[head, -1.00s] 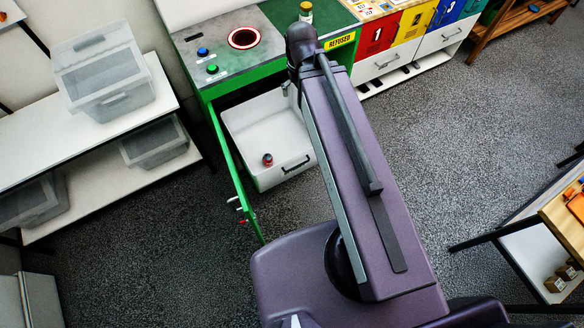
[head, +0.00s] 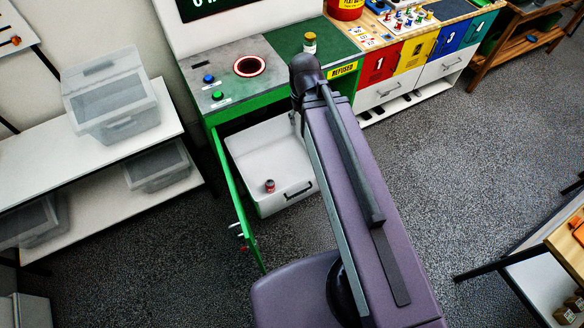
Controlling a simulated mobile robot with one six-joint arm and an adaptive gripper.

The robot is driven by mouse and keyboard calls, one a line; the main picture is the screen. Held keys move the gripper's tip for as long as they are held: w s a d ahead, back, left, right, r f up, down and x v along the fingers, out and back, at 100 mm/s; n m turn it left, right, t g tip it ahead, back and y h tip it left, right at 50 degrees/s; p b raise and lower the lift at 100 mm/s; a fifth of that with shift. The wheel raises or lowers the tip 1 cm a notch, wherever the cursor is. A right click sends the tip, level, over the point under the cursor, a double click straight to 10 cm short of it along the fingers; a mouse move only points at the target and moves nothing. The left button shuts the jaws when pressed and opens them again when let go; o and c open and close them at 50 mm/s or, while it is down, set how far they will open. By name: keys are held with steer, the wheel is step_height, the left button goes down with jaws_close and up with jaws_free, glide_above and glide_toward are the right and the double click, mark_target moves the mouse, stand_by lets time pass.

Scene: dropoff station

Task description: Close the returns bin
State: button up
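The returns bin appears to be the white pull-out bin (head: 243,150) below the green station. It stands pulled out, with a dark handle (head: 298,190) on its front wall. A small red-topped jar (head: 269,186) is inside it. The green door (head: 232,195) at its left is swung open. My arm lies across the middle of the head view, just right of the bin, and hides part of the cabinet. My gripper cannot be made out in the head view.
A grey counter with a red-ringed hole (head: 250,66) and blue and green buttons is above the bin. A jar (head: 309,43) stands on the green top. White shelves with clear crates (head: 117,100) are at left. A table (head: 560,255) is at right. Floor is clear between.

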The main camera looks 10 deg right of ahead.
steer(key=shift+w+f+b, duration=0.2)
steer(key=shift+f+b, duration=0.1)
steer(key=shift+f, duration=0.1)
steer(key=c, duration=0.3)
steer(key=w+f+t+b, duration=0.1)
steer(key=w+f+b, duration=0.2)
steer(key=f+b, duration=0.2)
steer(key=w+a+f+m+t+y+b, duration=0.1)
steer(key=w+f+b, duration=0.2)
steer(key=f+b, duration=0.2)
steer(key=w+f+m+t+y+b, duration=0.1)
steer(key=w+f+b, duration=0.2)
steer(key=f+b, duration=0.2)
steer(key=shift+w+a+f+b, duration=0.2)
steer(key=shift+w+f+b, duration=0.15)
steer(key=shift+b, duration=0.5)
jaws_close()
steer(key=w+d+f+m+t+b, duration=0.3)
steer(key=w+f+b, duration=0.6)
steer(key=f+b, duration=0.4)
steer(key=w+d+f+m+t+y+b, duration=0.1)
steer(key=w+d+f+m+t+b, duration=0.3)
steer(key=w+f+b, duration=0.5)
steer(key=w+d+f+m+t+b, duration=0.4)
steer(key=w+f+b, duration=0.5)
steer(key=f+b, duration=0.7)
steer(key=shift+w+f+m+y+b, duration=0.15)
steer(key=shift+f+m+y+b, duration=0.55)
steer(key=shift+b, duration=5.65)
